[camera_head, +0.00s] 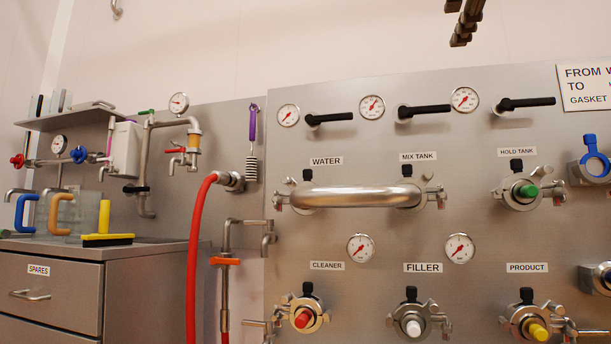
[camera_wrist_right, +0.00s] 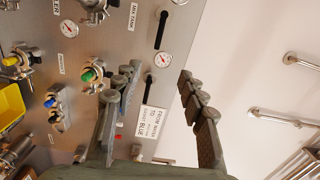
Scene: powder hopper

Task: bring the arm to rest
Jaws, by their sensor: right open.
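My right gripper (camera_head: 464,22) shows only in part at the top edge of the head view, right of centre, in front of the pale wall above the steel panel. In the right wrist view my right gripper (camera_wrist_right: 160,72) has its two dark fingers spread wide apart. Nothing is between them, and they touch nothing that I can see. The panel and its notice lie beyond the fingers. My left gripper is in neither view.
The steel panel (camera_head: 360,240) carries gauges, black-handled valves and labelled ports. A steel pipe (camera_head: 355,196) links the WATER and MIX TANK ports. A red hose (camera_head: 198,255) hangs at left, beside the drawer cabinet (camera_head: 60,290). A yellow bin (camera_wrist_right: 10,105) shows in the wrist view.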

